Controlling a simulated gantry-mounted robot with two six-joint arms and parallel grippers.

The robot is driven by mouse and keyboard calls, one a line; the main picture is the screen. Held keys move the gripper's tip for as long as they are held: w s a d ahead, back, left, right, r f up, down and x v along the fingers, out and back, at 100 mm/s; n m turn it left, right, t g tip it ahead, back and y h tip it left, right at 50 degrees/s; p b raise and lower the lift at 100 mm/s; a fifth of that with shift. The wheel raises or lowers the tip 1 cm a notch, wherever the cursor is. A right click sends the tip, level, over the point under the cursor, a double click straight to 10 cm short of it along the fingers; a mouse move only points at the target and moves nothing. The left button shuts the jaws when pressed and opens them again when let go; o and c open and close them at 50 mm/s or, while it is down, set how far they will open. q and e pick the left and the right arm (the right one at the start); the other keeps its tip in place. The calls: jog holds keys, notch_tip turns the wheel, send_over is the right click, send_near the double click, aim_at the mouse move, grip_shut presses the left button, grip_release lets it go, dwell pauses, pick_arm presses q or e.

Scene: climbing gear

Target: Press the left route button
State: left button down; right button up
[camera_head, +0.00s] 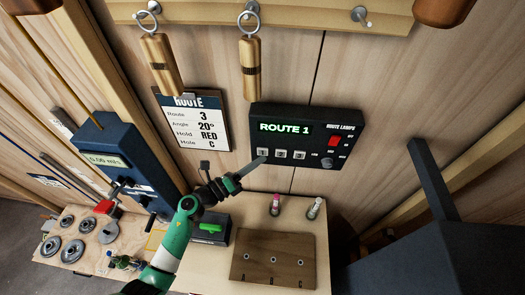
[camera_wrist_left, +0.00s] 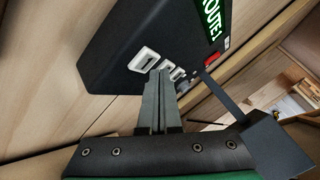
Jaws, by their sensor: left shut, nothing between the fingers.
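A dark control box (camera_head: 270,113) on the wooden wall has a green "ROUTE 1" display (camera_head: 285,127) and three pale numbered buttons in a row. The left button, marked 1 (camera_head: 262,152), is at the row's left end; it also shows in the left wrist view (camera_wrist_left: 144,60). Beside it are button 2 (camera_head: 281,154) and button 3 (camera_head: 299,155). My left gripper (camera_head: 262,161) is shut and empty, its tips just below button 1 in the head view. In the left wrist view its fingertips (camera_wrist_left: 162,74) overlap the button row. Contact cannot be told. My right gripper is not in view.
A red switch (camera_head: 334,140) and a dark knob (camera_head: 327,163) are at the box's right. A route card (camera_head: 193,122) hangs left of the box. Two wooden cylinders hang above.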

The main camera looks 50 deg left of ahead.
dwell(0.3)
pick_arm(q)
jog(key=shift+s+d+p, duration=0.4)
jog(key=shift+s+d, duration=0.4)
jog(key=shift+s, duration=0.2)
jog(key=shift+s+d+p, duration=0.35)
jog(key=shift+s+d, duration=0.45)
jog(key=shift+s, duration=0.15)
